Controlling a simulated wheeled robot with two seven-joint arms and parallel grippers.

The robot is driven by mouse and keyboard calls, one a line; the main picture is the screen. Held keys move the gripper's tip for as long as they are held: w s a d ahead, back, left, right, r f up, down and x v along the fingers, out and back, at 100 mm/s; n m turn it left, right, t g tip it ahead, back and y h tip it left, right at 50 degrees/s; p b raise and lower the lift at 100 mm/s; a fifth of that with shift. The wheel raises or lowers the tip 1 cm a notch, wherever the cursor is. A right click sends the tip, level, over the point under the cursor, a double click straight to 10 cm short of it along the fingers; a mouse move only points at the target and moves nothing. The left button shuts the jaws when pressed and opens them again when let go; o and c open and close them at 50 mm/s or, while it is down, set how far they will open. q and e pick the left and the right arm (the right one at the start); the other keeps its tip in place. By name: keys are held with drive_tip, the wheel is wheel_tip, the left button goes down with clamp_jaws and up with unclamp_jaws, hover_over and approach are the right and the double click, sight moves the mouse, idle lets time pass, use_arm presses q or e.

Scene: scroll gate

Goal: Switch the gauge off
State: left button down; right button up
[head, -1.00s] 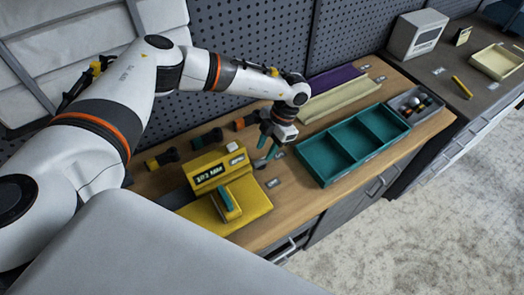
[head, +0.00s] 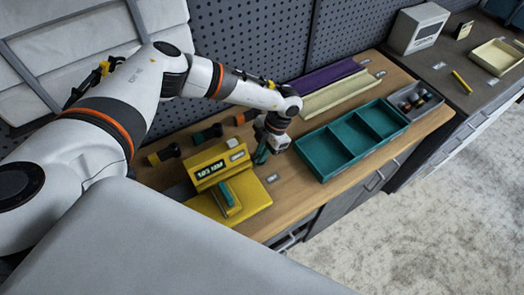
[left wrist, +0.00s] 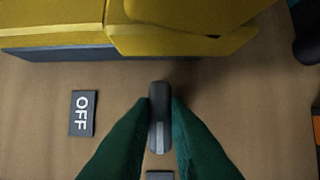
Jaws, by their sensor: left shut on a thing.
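The yellow gauge (head: 240,195) stands on the wooden bench, with a dark display showing pale characters and a teal piece on its front part. Its yellow body also fills the top of the left wrist view (left wrist: 60,25). My left gripper (head: 262,155) is beside the gauge, on its right in the head view. In the left wrist view its green fingers (left wrist: 158,118) are shut on a dark grey lever (left wrist: 159,98) with a lighter stripe. A dark label reading OFF (left wrist: 82,113) lies left of the lever. Another label (left wrist: 160,175) is cut off below. My right gripper is out of view.
A teal tray with compartments (head: 322,168) stands right of my left gripper. A grey tray (head: 400,98) with small items is farther right. Dark-handled objects (head: 208,134) lie behind the gauge. A cream channel (head: 345,95) and a purple one (head: 322,78) run along the back.

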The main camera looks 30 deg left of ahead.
use_arm(q)
drive_tip(key=shift+m, duration=0.3)
drive_tip(key=m+y+b, duration=0.1)
drive_tip(key=m, duration=0.1)
drive_tip(key=shift+m+t+b, duration=0.3)
drive_tip(key=shift+t+b, duration=0.05)
drive_tip(key=shift+t, duration=0.05)
drive_tip(key=m+t+b, duration=0.1)
drive_tip(key=m, duration=0.1)
drive_tip(key=m+y+b, duration=0.1)
drive_tip(key=m+b, duration=0.1)
drive_tip(key=m, duration=0.1)
drive_tip(key=shift+d+f+t, duration=0.1)
drive_tip(key=shift+d+t, duration=0.05)
drive_tip(key=shift+t, duration=0.25)
drive_tip(key=m+t+b, duration=0.1)
drive_tip(key=m+b, duration=0.1)
drive_tip(key=m+t+b, duration=0.1)
drive_tip(key=m+b, duration=0.1)
drive_tip(key=m, duration=0.1)
drive_tip(key=shift+s+m, duration=0.15)
drive_tip(key=shift+m, duration=0.15)
drive_tip(key=shift+r+m+t+b, duration=0.25)
drive_tip(key=shift+m+t+b, duration=0.25)
drive_tip(key=shift+m+b, duration=0.85)
